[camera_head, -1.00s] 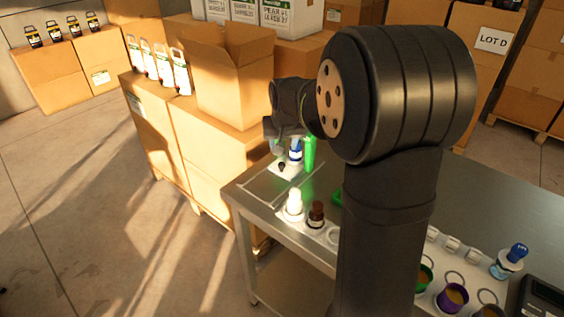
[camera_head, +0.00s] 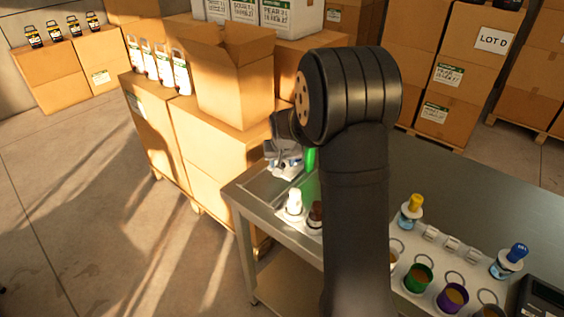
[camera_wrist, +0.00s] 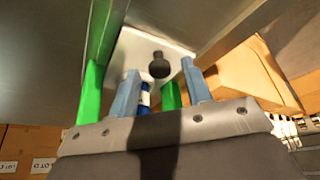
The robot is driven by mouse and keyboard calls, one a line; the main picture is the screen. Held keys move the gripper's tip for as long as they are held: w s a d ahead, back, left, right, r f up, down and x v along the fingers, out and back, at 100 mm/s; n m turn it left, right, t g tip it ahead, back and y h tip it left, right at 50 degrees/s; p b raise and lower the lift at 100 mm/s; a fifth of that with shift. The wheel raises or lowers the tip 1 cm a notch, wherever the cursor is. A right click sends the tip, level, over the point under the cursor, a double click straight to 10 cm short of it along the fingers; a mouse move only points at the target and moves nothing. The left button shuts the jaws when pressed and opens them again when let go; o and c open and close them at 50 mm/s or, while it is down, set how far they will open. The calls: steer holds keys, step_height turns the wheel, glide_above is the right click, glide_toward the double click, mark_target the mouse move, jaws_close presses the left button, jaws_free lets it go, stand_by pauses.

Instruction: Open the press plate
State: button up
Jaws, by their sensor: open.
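The press plate (camera_wrist: 140,48) is a pale plate with a black round knob (camera_wrist: 159,66), seen in the wrist view. Green posts (camera_wrist: 93,85) stand beside it, and one green post (camera_head: 310,158) shows in the head view. My gripper (camera_wrist: 158,76) is open. Its two blue-grey fingers appear on either side of the knob in the picture; I cannot tell whether they touch it. A blue and white item (camera_wrist: 144,98) shows between the fingers. In the head view my gripper (camera_head: 284,155) is at the table's far left corner and hides most of the press.
The steel table (camera_head: 470,185) holds a white-topped bottle (camera_head: 294,202), a brown-topped bottle (camera_head: 316,212), a yellow-capped bottle (camera_head: 411,208), a blue-capped bottle (camera_head: 508,262) and several cups. Cardboard boxes (camera_head: 230,95) stand close behind the press. My arm covers the table's middle.

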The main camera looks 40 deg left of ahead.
jaws_close()
steer(key=s, duration=1)
steer(key=shift+s, duration=0.15)
jaws_free()
steer(key=shift+r, duration=0.15)
steer(key=v, duration=1.7)
